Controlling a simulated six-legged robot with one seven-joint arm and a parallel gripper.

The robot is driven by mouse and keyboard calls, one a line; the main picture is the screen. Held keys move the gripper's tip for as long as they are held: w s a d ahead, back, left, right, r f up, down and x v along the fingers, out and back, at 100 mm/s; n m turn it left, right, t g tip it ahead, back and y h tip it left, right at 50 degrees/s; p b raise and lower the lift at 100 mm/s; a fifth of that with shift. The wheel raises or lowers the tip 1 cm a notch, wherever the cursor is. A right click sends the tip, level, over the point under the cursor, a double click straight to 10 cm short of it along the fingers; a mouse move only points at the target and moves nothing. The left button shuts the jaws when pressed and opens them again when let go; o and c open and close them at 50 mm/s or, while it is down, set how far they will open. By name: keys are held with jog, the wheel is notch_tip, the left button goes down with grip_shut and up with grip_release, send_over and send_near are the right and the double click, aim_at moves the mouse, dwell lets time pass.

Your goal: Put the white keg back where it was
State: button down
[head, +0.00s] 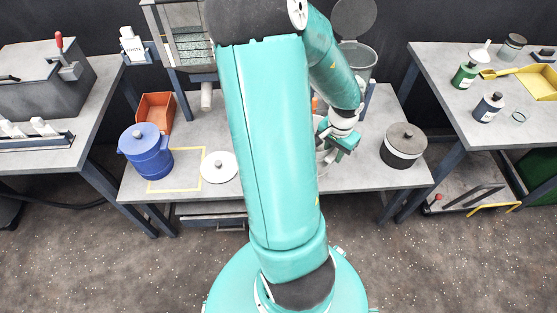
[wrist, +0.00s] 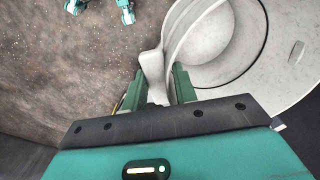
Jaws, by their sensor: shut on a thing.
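The white keg (wrist: 190,28) shows in the wrist view as an open round vessel with a side handle (wrist: 151,72). My gripper (wrist: 163,84) is shut on that handle. In the head view my gripper (head: 338,145) is low over the right half of the middle table, and my arm hides most of the keg. I cannot tell whether the keg touches the table. A white lid with a dark knob (head: 219,168) lies on the table left of my arm. A yellow outlined rectangle (head: 154,188) is marked at the table's left front, partly under the blue keg.
An orange bin (head: 155,110) is behind the blue keg. Side tables (head: 95,95) and (head: 437,80) flank the middle table (head: 208,130).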

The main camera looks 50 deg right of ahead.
jog(key=w+d+f, duration=0.1)
jog(key=w+f, duration=0.2)
jog(key=w, duration=0.1)
jog(key=w+d+f, duration=0.1)
jog(key=w+f, duration=0.2)
jog(key=w, duration=0.2)
jog(key=w+d+f, duration=0.1)
jog(key=w+f, duration=0.2)
jog(key=w, duration=0.1)
jog(key=shift+w+d+f, duration=0.1)
jog(key=shift+w+f, duration=0.1)
jog(key=shift+f, duration=0.1)
jog(key=shift+w+f, duration=0.15)
jog(key=shift+f, duration=1.7)
jog(key=c, duration=1.1)
grip_release()
